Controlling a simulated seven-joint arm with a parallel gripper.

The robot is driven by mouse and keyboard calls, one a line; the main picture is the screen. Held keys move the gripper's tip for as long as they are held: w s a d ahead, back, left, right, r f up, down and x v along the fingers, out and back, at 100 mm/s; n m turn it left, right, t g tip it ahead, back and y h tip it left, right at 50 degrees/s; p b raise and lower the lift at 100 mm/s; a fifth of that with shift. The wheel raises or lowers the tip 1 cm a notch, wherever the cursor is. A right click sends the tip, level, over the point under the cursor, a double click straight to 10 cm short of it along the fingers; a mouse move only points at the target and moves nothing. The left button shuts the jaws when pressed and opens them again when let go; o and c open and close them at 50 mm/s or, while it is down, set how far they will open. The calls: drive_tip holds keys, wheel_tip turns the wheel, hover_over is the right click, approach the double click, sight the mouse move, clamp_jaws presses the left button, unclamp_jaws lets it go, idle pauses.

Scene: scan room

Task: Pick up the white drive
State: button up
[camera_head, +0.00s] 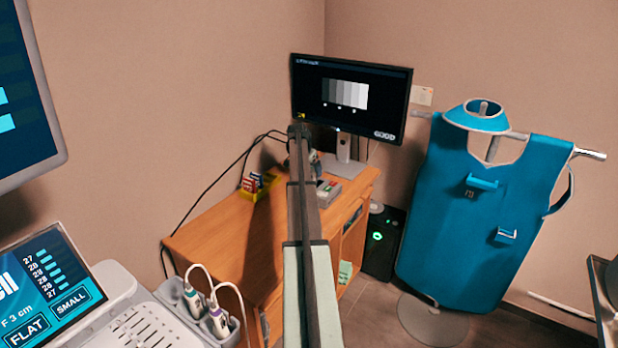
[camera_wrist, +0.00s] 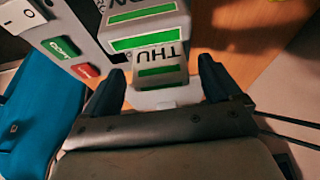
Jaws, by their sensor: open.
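In the wrist view, a white-grey drive (camera_wrist: 160,78) with a green band and the upside-down letters THU lies between the two fingers of my gripper (camera_wrist: 160,80). The fingers are apart, one on each side of it, and I cannot tell whether either touches it. A second block with green bands and partly cut-off letters (camera_wrist: 143,30) is just beyond it. In the head view my gripper (camera_head: 306,150) is at the far end of the desk, mostly hidden by my arm, and the drive cannot be made out.
A grey device (camera_head: 328,190) with red and green marks sits on the wooden desk (camera_head: 222,230). A yellow rack (camera_head: 262,188) of small items is to its left. A monitor (camera_head: 350,98) stands behind. A blue apron (camera_head: 470,220) hangs at right. The desk's near part is clear.

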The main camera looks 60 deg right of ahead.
drive_tip(key=shift+d+f, duration=0.2)
drive_tip(key=shift+f, duration=0.25)
drive_tip(key=shift+c, duration=0.2)
drive_tip(key=c, duration=1.1)
drive_tip(key=shift+r, duration=0.1)
